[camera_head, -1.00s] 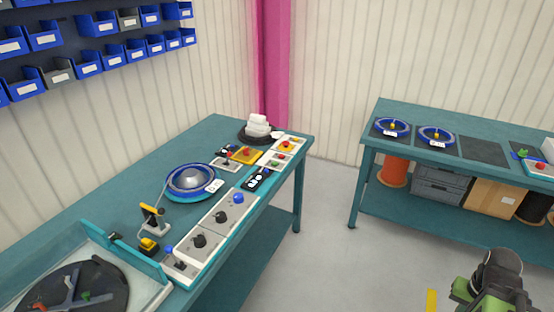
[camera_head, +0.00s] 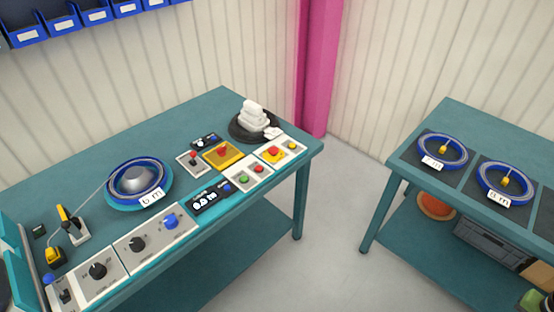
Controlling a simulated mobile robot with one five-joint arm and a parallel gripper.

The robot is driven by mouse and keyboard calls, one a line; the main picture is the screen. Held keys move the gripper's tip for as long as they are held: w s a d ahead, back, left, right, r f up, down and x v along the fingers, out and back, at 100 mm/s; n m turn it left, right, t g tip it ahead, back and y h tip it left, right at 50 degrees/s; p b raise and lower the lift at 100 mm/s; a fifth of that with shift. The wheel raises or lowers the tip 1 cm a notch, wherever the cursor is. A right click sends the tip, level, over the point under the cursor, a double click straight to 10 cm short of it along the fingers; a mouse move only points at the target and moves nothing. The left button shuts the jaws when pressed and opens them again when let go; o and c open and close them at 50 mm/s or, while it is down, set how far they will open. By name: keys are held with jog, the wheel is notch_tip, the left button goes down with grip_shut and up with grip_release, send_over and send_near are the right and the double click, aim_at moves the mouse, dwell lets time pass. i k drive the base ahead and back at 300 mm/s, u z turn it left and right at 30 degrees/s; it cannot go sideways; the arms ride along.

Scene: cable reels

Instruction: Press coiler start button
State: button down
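The left teal bench (camera_head: 200,110) carries a row of control panels along its front edge. A small white box there has a green button (camera_head: 243,180) and a red button (camera_head: 258,169). I cannot read which button is labelled as the coiler start. To their left is a black display (camera_head: 211,199). A blue reel with a "6 m" tag (camera_head: 122,188) sits on a teal round base behind the panels, with a line running left from it.
Nearby are a yellow box with a red button (camera_head: 222,153), a joystick box (camera_head: 192,162), knob panels (camera_head: 98,271), a blue knob (camera_head: 170,222) and a white stack (camera_head: 253,117). Another teal bench (camera_head: 460,115) with blue reels stands right. Bare floor (camera_head: 320,220) lies between.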

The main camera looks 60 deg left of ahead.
aim_at(244, 178)
jog(key=i, duration=0.6)
jog(key=u, duration=4.1)
jog(key=i, duration=0.1)
jog(key=z, duration=2.55)
jog(key=k, duration=0.2)
jog(key=u, duration=2.7)
jog(key=k, duration=0.1)
jog(key=z, duration=0.2)
jog(key=i, duration=1)
jog(key=u, duration=0.35)
